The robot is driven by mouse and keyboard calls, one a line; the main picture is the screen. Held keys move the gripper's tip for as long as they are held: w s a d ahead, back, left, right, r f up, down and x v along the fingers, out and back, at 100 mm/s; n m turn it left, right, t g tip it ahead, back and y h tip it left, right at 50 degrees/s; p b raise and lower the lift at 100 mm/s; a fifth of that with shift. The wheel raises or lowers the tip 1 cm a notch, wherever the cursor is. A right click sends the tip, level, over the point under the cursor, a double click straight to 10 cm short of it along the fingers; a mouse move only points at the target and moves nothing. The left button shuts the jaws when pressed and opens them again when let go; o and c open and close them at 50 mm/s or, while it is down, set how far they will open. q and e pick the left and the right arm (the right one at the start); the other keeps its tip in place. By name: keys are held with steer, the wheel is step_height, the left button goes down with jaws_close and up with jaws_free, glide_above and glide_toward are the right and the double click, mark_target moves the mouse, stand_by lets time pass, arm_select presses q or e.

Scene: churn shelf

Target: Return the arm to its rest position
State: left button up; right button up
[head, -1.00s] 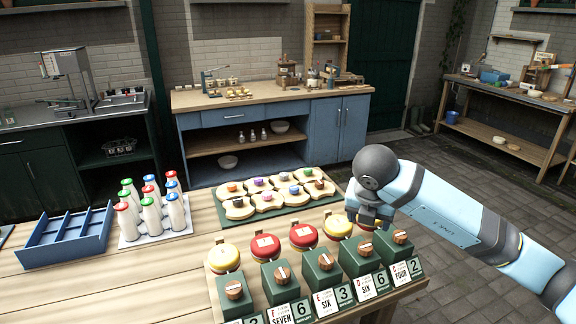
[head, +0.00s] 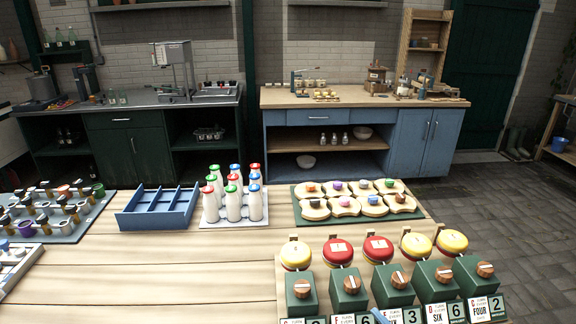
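Neither of my grippers shows in the head view. A small light-blue piece at the bottom edge, among the number cards, looks like part of my arm; which part I cannot tell. The row of round red and yellow pieces, among them the rightmost yellow one (head: 452,242), sits behind green blocks with wooden knobs (head: 393,284) on the wooden table (head: 120,290). No arm stands over this row.
A blue divided tray (head: 158,222), red-, green- and blue-capped bottles (head: 233,204) and a green tray (head: 425,211) of pale pieces stand on the table. A grey tray of small jars (head: 62,238) is at left. Bare wood lies at front left.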

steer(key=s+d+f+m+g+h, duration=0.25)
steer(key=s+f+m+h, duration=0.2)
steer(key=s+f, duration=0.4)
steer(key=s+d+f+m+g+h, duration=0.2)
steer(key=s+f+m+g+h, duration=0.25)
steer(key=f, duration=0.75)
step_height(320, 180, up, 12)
steer(key=p, duration=1.2)
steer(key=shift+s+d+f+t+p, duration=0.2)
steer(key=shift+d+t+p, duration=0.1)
steer(key=shift+p, duration=0.05)
